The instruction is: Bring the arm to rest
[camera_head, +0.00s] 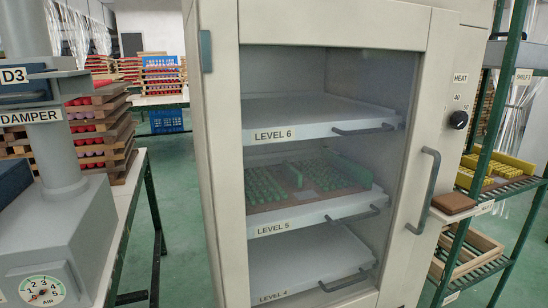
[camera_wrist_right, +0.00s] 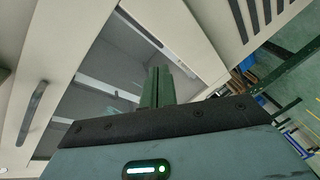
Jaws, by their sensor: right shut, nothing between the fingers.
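My right gripper (camera_wrist_right: 158,72) shows in the right wrist view, its two dark green fingers together with nothing between them. It points toward the front of a pale cabinet (camera_wrist_right: 62,45); the distance to it is hard to tell. Neither gripper shows in the head view. There the cabinet (camera_head: 215,150) has its glass door (camera_head: 345,52) shut, with a grey handle (camera_head: 425,190) on the right. Behind the glass, the Level 5 shelf (camera_head: 330,208) bears a brown tray with rows of green pieces. The Level 6 shelf (camera_head: 300,112) looks empty, as does the visible part of Level 4.
A grey damper unit (camera_head: 55,235) with a dial stands close at left, beside a table of stacked trays (camera_head: 105,130). At right are a heat knob (camera_head: 458,119) and a green rack (camera_head: 480,240) with yellow and wooden trays. Green floor (camera_head: 180,190) shows between table and cabinet.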

